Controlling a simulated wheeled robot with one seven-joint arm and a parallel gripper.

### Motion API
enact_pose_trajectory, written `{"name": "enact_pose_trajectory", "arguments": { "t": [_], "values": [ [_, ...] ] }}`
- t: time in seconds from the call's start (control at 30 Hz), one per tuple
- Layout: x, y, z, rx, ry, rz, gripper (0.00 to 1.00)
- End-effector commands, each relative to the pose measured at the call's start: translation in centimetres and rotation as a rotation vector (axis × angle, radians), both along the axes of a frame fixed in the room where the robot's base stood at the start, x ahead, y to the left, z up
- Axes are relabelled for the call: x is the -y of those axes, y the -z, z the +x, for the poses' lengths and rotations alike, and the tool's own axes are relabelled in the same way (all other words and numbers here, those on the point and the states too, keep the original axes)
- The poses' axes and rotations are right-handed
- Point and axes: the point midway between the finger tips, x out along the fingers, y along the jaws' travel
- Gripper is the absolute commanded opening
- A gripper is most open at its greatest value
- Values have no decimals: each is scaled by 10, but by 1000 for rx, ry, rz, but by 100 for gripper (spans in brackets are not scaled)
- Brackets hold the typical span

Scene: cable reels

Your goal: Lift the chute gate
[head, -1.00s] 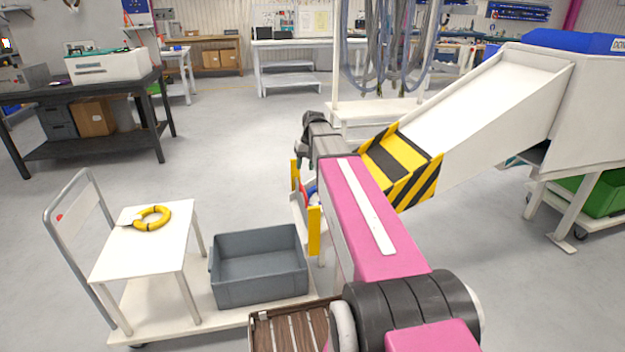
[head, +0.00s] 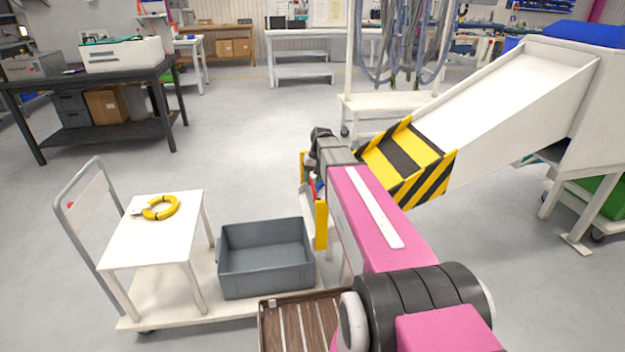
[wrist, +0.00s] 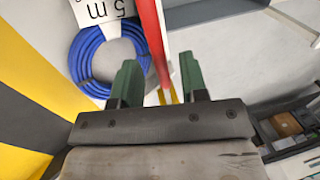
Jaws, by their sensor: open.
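The chute (head: 505,100) slopes down from the upper right and ends in a yellow-and-black striped mouth (head: 408,160). In front of the mouth, yellow posts (head: 320,225) flank a pale panel with red and blue showing, mostly hidden by my arm. In the wrist view, my gripper (wrist: 160,82) is open, with its two green fingers apart. A red bar (wrist: 152,40) runs down between the fingers, its lower end by yellow prongs. I cannot tell whether it touches them. A blue cable coil (wrist: 85,60) with a white "5 m" label lies beyond the left finger.
A cart (head: 190,300) at lower left carries a small white table (head: 155,235) with a yellow coil (head: 162,207), and a grey crate (head: 267,258). A dark workbench (head: 130,75) stands at the back left. A white rack with hanging cables is behind the chute. The floor between is clear.

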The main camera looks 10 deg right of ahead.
Motion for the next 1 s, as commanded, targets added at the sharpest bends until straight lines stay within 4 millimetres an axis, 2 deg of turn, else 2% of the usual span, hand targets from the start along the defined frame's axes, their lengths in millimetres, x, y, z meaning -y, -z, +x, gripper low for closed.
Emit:
{"name": "enact_pose_trajectory", "arguments": {
  "t": [0.4,0.47,0.5,0.53,0.77,0.87,1.0],
  "values": [
    [-1,7,0,0,0,0,40],
    [-1,7,0,0,0,0,21],
    [-1,7,0,0,0,0,8],
    [-1,7,0,0,0,0,0],
    [-1,3,0,1,0,0,0],
    [-1,-9,0,2,0,0,0],
    [-1,-35,0,3,1,0,0]
  ]
}}
